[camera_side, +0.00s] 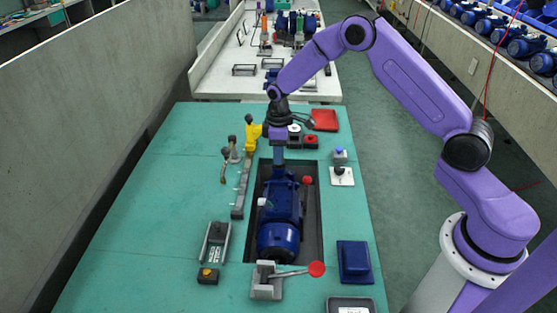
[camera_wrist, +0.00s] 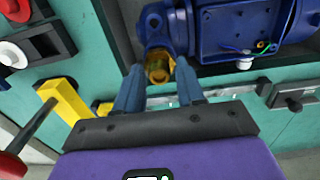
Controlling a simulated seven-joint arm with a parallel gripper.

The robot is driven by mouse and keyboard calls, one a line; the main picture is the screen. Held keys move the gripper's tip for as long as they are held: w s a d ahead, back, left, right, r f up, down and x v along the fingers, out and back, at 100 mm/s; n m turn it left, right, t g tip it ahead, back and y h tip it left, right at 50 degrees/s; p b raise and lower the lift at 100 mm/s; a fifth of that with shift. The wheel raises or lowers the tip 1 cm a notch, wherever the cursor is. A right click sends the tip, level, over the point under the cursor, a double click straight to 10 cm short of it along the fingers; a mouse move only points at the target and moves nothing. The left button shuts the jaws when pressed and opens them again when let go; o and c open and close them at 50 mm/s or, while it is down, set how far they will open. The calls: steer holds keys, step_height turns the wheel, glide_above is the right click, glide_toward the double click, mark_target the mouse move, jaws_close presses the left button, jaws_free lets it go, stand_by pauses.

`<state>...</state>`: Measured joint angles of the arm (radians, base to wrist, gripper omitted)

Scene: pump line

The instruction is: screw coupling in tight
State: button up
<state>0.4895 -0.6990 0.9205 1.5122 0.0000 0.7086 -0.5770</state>
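The blue pump (camera_side: 279,240) lies in the recess of the green bench; it also shows at the top of the wrist view (camera_wrist: 235,28). A brass-coloured coupling (camera_wrist: 158,68) sits at the near end of the pump's blue end fitting in the wrist view. My gripper (camera_wrist: 159,68) has its two blue fingers apart, one tip on each side of the coupling. A small gap seems to show beside each tip. In the side view my gripper (camera_side: 279,154) points down at the far end of the pump, and the coupling cannot be made out there.
A yellow stand (camera_side: 250,133) is close left of my gripper. Red-knobbed levers rise beside the pump (camera_side: 307,181) and at its near end (camera_side: 316,269). A blue box (camera_side: 354,262) lies at right.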

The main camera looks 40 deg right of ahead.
steer(key=c, duration=0.7)
steer(key=m, duration=0.4)
steer(key=shift+m, duration=1.5)
steer(key=shift+s, duration=0.1)
steer(key=shift+m, duration=1.1)
steer(key=m, duration=0.4)
steer(key=shift+f+m, duration=0.1)
steer(key=shift+m, duration=0.3)
